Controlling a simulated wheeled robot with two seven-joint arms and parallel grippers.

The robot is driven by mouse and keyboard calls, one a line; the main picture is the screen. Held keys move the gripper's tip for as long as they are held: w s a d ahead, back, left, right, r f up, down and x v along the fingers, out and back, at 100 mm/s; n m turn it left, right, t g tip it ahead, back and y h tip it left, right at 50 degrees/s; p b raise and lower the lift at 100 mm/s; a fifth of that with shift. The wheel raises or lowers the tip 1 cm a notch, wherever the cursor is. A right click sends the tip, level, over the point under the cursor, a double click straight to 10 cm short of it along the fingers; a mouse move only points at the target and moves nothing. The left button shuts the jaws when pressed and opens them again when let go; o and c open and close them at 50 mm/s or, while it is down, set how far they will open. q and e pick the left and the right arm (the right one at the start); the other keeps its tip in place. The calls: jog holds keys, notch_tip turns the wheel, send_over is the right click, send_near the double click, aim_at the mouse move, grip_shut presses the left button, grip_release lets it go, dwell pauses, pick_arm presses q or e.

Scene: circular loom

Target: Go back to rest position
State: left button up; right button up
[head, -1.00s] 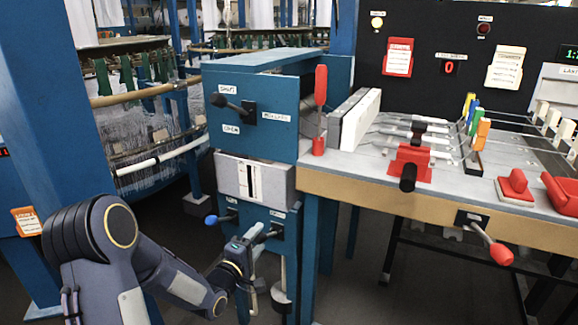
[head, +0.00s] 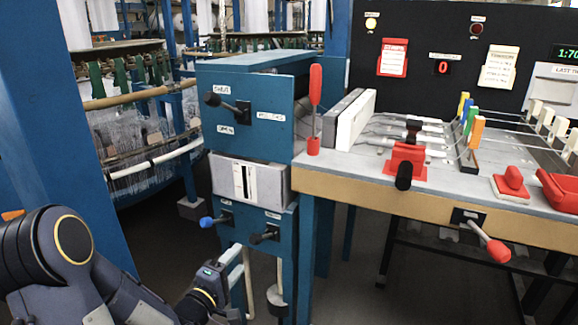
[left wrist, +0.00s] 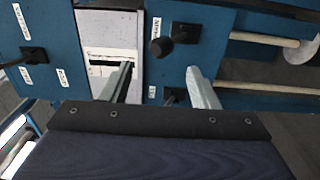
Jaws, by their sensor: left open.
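My left gripper (head: 236,262) is low in the head view, in front of the lower part of the blue machine cabinet (head: 250,135). In the left wrist view its two fingers (left wrist: 160,85) stand apart with nothing between them. The cabinet's white and grey panel (left wrist: 108,45) and a black-knobbed lever (left wrist: 176,36) show beyond the fingers. In the head view a blue-knobbed lever (head: 207,221) and a black-knobbed lever (head: 264,236) are just above and beside the gripper, apart from it as far as I can tell. My right gripper is not seen.
The grey workbench (head: 440,190) on the right carries a red clamp (head: 405,165), coloured tabs and red blocks. A red-knobbed lever (head: 498,250) sticks out from its front. The circular loom (head: 150,145) stands behind at left, by a blue post (head: 60,130). Dark floor is open below.

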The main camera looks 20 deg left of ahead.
pick_arm(q)
jog(key=s+d+r+m+g+h, duration=0.1)
jog(key=s+d+m+g, duration=0.35)
jog(key=s, duration=0.35)
jog(key=s+d+r+m+g+h+p, duration=0.1)
jog(key=s+d+r+m+g, duration=0.1)
jog(key=s+d+m+g, duration=0.35)
jog(key=s+d+r+m+g, duration=0.15)
jog(key=s+m, duration=0.35)
jog(key=s, duration=0.6)
notch_tip(320, 180, up, 23)
jog(key=p, duration=2.4)
jog(key=shift+w+d+g, duration=0.25)
jog(key=shift+g, duration=0.2)
jog(key=shift+r, duration=0.1)
